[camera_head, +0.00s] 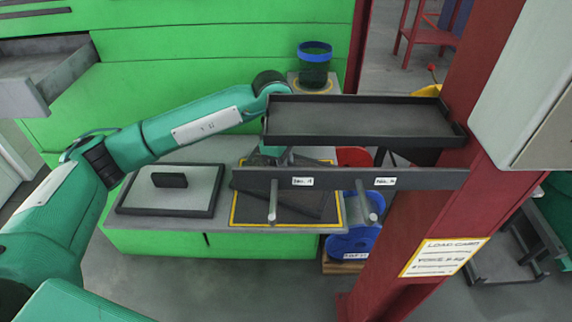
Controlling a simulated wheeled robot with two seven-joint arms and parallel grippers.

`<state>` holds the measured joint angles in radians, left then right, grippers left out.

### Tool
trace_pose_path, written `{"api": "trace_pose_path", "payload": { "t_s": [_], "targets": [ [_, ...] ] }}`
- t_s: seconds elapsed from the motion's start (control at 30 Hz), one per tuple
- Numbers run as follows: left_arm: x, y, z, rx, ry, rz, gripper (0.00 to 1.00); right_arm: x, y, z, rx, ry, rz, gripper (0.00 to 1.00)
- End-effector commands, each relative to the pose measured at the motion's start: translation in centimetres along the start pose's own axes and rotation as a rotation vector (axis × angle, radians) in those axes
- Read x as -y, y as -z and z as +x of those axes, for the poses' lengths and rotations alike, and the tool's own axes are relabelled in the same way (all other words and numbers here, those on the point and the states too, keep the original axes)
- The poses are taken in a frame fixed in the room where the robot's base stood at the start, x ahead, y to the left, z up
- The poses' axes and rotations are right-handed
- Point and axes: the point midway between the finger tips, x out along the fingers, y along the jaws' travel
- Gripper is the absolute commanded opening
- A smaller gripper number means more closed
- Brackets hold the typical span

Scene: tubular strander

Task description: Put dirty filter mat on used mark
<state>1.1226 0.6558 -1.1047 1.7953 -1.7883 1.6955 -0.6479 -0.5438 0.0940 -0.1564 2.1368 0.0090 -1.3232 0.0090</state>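A dark grey filter mat (303,205), apparently the dirty one, lies turned at an angle over a yellow-outlined rectangle (236,207) on the grey bench top. I cannot read a label on that outlined mark. My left arm reaches in from the left and its wrist drops behind the black tray. Part of my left gripper (278,158) shows in the gap below the tray, at the mat's far side. Its fingers are hidden, so I cannot tell whether it holds the mat. My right gripper is not in view.
A black tray (360,120) and a bar with pegs (350,179) hang in front of the bench, beside a red post (415,225). A dark-framed grey panel with a handle (195,190) lies left of the mat. A blue-rimmed dark container (314,68) stands behind.

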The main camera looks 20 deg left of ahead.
Motion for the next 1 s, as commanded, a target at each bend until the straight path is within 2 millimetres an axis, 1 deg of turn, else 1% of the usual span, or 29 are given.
{"api": "trace_pose_path", "payload": {
  "t_s": [0.4, 0.43, 0.53, 0.87, 0.93, 0.97, 1.0],
  "targets": [
    [0.0, 0.1, 0.4, 0.0, -0.001, 0.001, 0.0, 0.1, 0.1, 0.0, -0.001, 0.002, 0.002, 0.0],
    [0.0, 0.1, 0.4, 0.0, -0.001, 0.001, 0.16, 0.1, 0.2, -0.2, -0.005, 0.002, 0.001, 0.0],
    [0.0, 0.1, 0.3, 0.0, -0.001, 0.001, 0.36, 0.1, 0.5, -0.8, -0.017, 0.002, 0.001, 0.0],
    [0.0, 0.0, 0.2, 0.0, -0.001, 0.001, 0.36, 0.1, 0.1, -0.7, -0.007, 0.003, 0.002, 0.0],
    [0.0, 0.0, -0.1, 0.0, -0.001, 0.001, 0.36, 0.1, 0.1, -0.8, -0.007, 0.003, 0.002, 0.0],
    [0.0, 0.0, -0.3, 0.0, -0.002, 0.001, 0.36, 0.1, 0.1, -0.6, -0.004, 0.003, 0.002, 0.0],
    [-0.1, 0.0, -0.9, 0.0, -0.004, 0.001, 0.36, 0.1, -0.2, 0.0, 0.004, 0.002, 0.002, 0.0]
  ]
}}
